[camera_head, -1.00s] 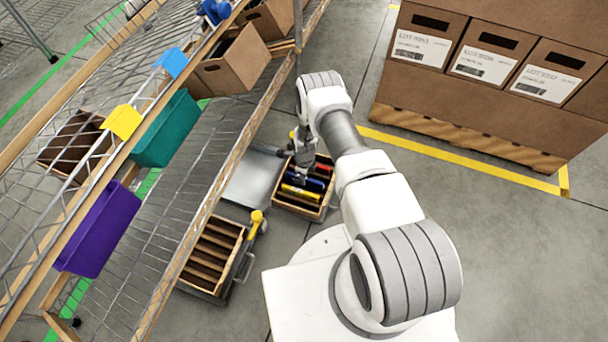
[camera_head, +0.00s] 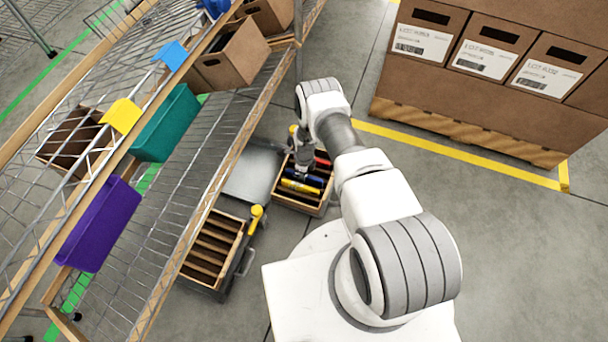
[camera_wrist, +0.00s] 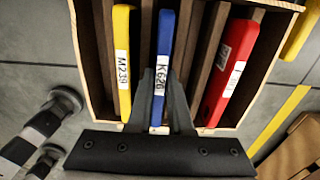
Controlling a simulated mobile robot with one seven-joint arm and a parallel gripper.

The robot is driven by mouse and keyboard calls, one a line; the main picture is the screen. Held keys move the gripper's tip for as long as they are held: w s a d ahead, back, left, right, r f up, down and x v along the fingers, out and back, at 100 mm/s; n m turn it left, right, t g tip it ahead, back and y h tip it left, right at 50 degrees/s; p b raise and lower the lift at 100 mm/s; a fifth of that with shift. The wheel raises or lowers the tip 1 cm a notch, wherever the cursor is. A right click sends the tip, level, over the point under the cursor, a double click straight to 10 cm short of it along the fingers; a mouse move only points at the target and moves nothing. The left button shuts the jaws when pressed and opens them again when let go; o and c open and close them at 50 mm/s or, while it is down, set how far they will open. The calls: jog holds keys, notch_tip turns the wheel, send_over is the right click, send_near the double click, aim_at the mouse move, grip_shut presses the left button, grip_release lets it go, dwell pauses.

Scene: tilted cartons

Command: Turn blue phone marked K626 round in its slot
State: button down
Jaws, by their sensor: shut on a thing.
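The blue phone (camera_wrist: 164,40) stands on edge in a middle slot of a wooden slotted crate (camera_wrist: 86,60), with its white K626 label facing up. My gripper (camera_wrist: 160,85) is shut on the near part of the phone, one dark finger on each side. A yellow phone (camera_wrist: 122,60) marked M239 is in a slot to the left, and a red phone (camera_wrist: 228,75) with white labels is to the right. In the head view my gripper (camera_head: 303,168) reaches down into the crate, and the blue phone (camera_head: 312,180) shows beside it.
A second slotted crate (camera_head: 212,250), with no phones visible in it, is nearer on the cart, by a yellow-topped handle (camera_head: 256,213). Wire shelving (camera_head: 165,225) runs along the left. Stacked cartons (camera_head: 483,60) stand at the right. Open floor lies at the lower right.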

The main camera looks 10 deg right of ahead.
jog(key=shift+f, duration=0.3)
dwell(0.7)
jog(key=c, duration=0.8)
grip_release()
jog(key=shift+o, duration=0.2)
notch_tip(320, 180, up, 18)
jog(key=p, duration=0.7)
jog(key=shift+f, duration=0.25)
notch_tip(320, 180, up, 7)
jog(key=p, duration=0.4)
